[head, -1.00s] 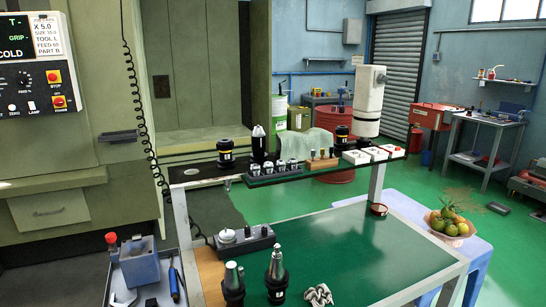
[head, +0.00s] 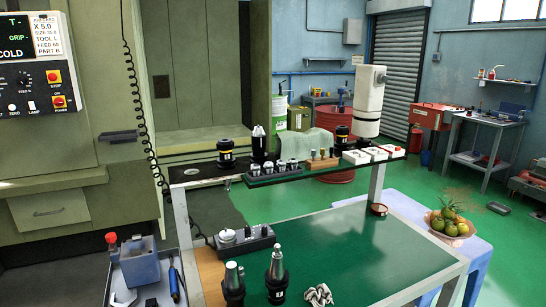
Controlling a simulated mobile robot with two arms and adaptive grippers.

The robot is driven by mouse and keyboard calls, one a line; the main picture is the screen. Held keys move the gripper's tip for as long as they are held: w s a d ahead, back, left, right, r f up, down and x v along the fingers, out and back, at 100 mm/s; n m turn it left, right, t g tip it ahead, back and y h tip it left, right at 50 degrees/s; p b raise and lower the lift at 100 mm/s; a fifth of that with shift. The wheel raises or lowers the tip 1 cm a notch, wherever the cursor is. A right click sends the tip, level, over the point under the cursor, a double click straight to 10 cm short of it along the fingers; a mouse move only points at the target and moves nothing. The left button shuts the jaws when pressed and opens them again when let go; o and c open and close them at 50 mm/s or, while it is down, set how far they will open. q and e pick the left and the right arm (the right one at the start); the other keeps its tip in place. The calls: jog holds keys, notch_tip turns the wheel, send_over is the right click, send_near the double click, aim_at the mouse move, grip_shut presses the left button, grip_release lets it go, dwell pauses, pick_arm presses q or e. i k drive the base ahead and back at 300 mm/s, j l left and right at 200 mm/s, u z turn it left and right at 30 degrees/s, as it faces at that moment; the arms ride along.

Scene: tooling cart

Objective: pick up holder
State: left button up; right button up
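Several black tool holders are in view, and I cannot tell which one the task means. Two with bare metal tapers pointing up stand at the front of the green worktop: a left holder (head: 233,286) and a right holder (head: 276,277). On the raised shelf stand a black holder with a yellow band (head: 226,154), a black holder with a pale tip (head: 259,145) and another dark holder (head: 342,139) farther right. All stand upright. Neither of my grippers is in view.
The green worktop (head: 350,245) is mostly clear. A grey box with a round fixture (head: 244,240) and a crumpled cloth (head: 318,295) are on it. Small collets (head: 280,169) line the shelf. A side tray (head: 150,290) holds a blue bin. A fruit bowl (head: 450,226) stands right.

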aim_at(233, 287)
jog(key=l+u, duration=0.75)
jog(key=i+l, duration=0.05)
